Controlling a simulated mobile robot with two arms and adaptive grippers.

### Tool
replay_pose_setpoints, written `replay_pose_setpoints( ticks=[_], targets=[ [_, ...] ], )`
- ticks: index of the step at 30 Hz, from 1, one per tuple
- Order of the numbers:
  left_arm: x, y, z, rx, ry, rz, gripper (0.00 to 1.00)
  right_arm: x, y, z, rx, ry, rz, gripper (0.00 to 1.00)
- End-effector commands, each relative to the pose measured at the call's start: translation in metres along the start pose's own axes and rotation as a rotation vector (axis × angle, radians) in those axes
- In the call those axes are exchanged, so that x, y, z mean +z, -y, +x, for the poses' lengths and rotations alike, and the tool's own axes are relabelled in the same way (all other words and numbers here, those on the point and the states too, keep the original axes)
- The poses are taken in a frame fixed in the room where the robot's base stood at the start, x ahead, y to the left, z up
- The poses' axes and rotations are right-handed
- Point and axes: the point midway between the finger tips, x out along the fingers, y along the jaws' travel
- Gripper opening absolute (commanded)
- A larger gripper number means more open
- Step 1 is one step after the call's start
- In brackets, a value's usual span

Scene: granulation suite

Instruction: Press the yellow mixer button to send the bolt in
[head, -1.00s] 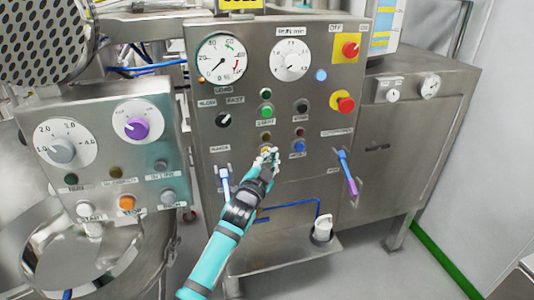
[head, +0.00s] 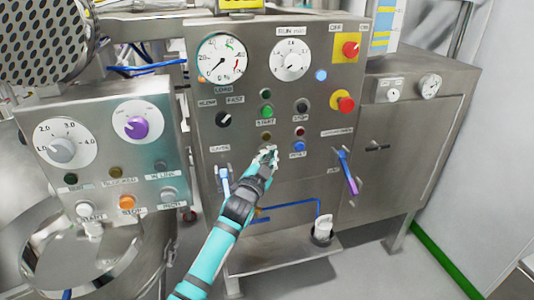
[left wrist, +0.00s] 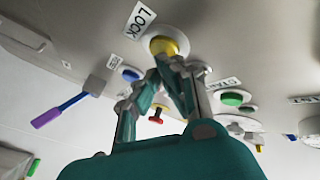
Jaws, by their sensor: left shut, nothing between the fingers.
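The steel mixer control panel (head: 210,165) stands ahead of me. My left gripper (head: 267,154) is shut and empty at the panel's lower middle. It covers most of the yellow button in the head view. In the left wrist view, the yellow button (left wrist: 163,45) sits in a pale ring beside a LOCK label. The shut fingertips (left wrist: 167,62) are right at the button's edge; I cannot tell whether they touch it. No bolt can be made out. My right gripper is not in view.
A light-blue handle (head: 224,182) is left of my gripper. A second panel (head: 100,165) with dials stands left.

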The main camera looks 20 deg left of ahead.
Motion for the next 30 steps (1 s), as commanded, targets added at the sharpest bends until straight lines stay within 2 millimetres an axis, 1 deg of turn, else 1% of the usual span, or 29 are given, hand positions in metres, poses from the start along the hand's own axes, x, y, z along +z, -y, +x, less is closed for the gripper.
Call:
replay_pose_setpoints(
  ticks=[17, 30],
  targets=[
    [0.001, 0.002, 0.003, -0.001, -0.001, 0.0, 0.0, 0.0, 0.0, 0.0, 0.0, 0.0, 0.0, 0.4],
    [-0.006, -0.006, -0.011, 0.0, 0.0, 0.0, 0.0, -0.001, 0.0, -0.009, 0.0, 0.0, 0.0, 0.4]
  ],
)
